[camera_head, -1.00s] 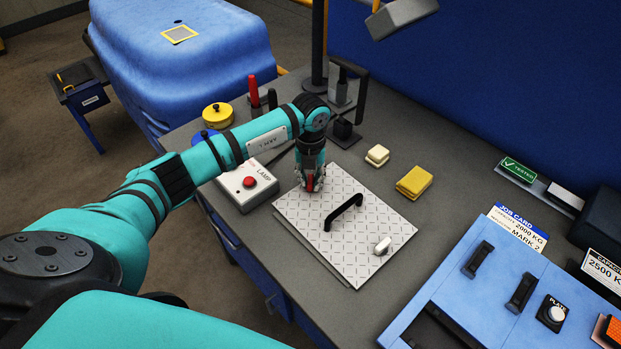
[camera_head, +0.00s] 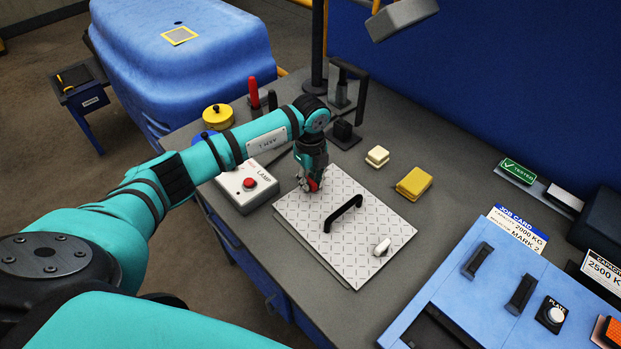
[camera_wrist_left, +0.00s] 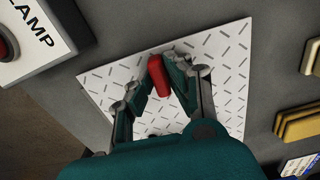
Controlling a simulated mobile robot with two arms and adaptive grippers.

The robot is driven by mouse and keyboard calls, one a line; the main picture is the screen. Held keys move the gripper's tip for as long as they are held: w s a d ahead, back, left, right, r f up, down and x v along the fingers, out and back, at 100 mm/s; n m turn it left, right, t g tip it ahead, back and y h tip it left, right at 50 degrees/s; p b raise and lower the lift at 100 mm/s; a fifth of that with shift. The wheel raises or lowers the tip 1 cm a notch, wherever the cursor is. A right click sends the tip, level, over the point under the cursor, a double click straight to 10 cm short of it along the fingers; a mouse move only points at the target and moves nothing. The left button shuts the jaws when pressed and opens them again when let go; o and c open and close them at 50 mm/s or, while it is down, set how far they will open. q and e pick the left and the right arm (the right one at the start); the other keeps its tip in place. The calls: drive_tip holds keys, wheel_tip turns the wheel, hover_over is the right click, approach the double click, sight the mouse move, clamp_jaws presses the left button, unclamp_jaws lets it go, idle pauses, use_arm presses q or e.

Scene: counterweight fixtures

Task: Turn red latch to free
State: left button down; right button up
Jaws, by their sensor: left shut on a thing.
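The red latch (camera_wrist_left: 158,75) sits near a corner of the patterned metal plate (camera_head: 345,255). In the left wrist view it shows between the fingertips of my left gripper (camera_wrist_left: 158,72), which is shut on it. In the head view my left gripper (camera_head: 309,184) points down at the plate's far left corner, and only a bit of red shows at its fingertips. The plate also carries a black handle (camera_head: 343,213) and a white latch (camera_head: 382,247) near its right corner. My right gripper is not in view.
A lamp box (camera_head: 247,186) with a red button stands left of the plate. Cream blocks (camera_head: 377,156) and a yellow block (camera_head: 414,183) lie beyond it. A blue panel (camera_head: 490,300) with black handles is at the lower right. The counter between is clear.

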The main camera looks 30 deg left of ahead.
sight(310, 181)
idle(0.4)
use_arm(q)
drive_tip(key=c, duration=1.3)
unclamp_jaws()
wheel_tip(310, 181, up, 12)
drive_tip(key=shift+r, duration=0.1)
